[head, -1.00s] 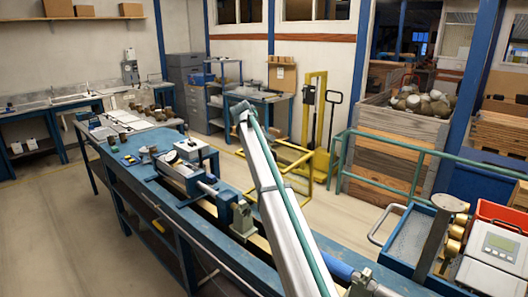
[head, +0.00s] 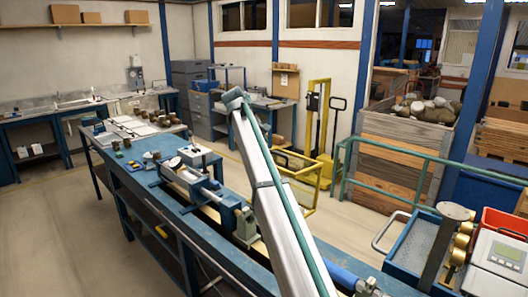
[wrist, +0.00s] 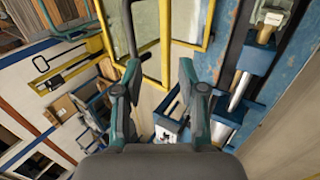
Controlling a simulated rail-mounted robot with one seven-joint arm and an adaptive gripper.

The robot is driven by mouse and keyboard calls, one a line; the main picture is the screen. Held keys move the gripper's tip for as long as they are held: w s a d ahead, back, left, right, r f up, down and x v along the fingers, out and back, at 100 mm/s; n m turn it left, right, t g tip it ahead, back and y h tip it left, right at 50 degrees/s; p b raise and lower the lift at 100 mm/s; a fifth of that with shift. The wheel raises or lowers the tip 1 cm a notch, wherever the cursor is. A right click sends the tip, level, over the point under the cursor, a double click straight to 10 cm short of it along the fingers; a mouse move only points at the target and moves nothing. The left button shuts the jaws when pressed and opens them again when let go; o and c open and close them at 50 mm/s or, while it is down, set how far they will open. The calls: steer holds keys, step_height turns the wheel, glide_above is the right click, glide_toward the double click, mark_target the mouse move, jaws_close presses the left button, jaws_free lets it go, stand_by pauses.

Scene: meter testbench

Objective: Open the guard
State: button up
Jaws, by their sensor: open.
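The guard appears to be the yellow-framed see-through panel (head: 298,174) beyond the bench, partly hidden by my arm in the head view. In the wrist view a yellow frame with a pale panel (wrist: 186,44) is at the top middle, with a dark bar near its left side. My gripper (wrist: 158,76) is open, its two fingers spread wide below the frame in the picture. Nothing is held between the fingers. I cannot tell how far they are from the frame. In the head view my gripper is not visible.
The long blue bench (head: 165,205) carries a meter rig with a pipe and clamps (head: 245,222). A yellow pallet truck (head: 318,130), a wooden crate (head: 395,165) and a green rail (head: 400,150) stand behind. A blue tray (head: 415,245) is at right. Floor at left is clear.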

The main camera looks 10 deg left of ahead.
steer(key=shift+v, duration=1.4)
